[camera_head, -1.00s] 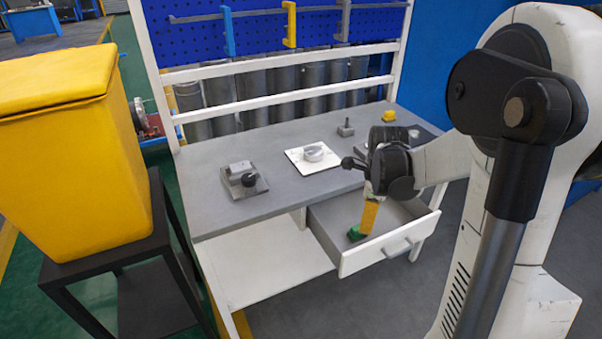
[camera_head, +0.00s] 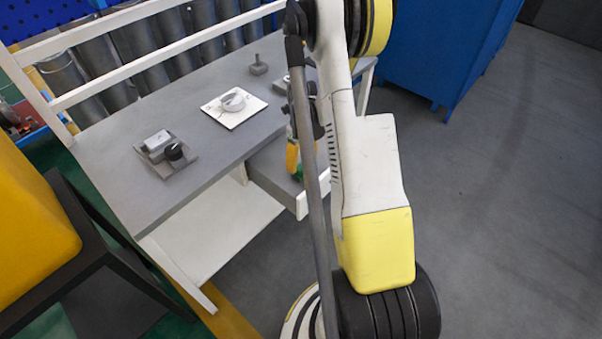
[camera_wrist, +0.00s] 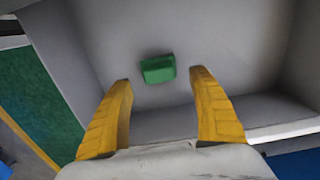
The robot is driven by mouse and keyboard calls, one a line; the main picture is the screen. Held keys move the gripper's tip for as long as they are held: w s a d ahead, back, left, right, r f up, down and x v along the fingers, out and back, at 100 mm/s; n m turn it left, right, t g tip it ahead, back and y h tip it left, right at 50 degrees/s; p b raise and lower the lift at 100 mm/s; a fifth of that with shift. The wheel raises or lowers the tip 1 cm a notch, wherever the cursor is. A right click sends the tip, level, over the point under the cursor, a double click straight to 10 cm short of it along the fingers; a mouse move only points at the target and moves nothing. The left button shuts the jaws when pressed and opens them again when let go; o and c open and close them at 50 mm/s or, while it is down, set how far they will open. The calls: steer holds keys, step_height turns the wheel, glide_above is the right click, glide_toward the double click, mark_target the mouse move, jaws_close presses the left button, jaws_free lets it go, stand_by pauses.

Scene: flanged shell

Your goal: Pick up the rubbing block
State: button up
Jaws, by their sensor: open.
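A small green block (camera_wrist: 158,69), which I take to be the rubbing block, lies on the grey floor of the open drawer (camera_wrist: 240,50). My gripper (camera_wrist: 160,78) is open, with its two yellow fingers apart. In the wrist view the block shows beyond the fingertips, in the gap between them, and nothing is held. There a yellow finger and a bit of green show just left of the arm.
The grey workbench (camera_head: 205,135) carries a grey fixture with a black knob (camera_head: 167,152), a white plate with a round dial (camera_head: 234,103) and a small grey part (camera_head: 258,65). A yellow bin (camera_head: 35,220) stands at left. The drawer walls surround the block.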

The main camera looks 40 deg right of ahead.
mark_target(301, 166)
step_height(301, 166, down, 4)
steer(key=shift+w+a+f+b, duration=0.1)
steer(key=shift+f+b, duration=0.05)
steer(key=shift+b, duration=0.7)
steer(key=c, duration=1.3)
steer(key=shift+c, duration=0.2)
step_height(301, 166, up, 10)
steer(key=p, duration=0.4)
steer(key=o, duration=0.3)
steer(key=shift+c, duration=0.9)
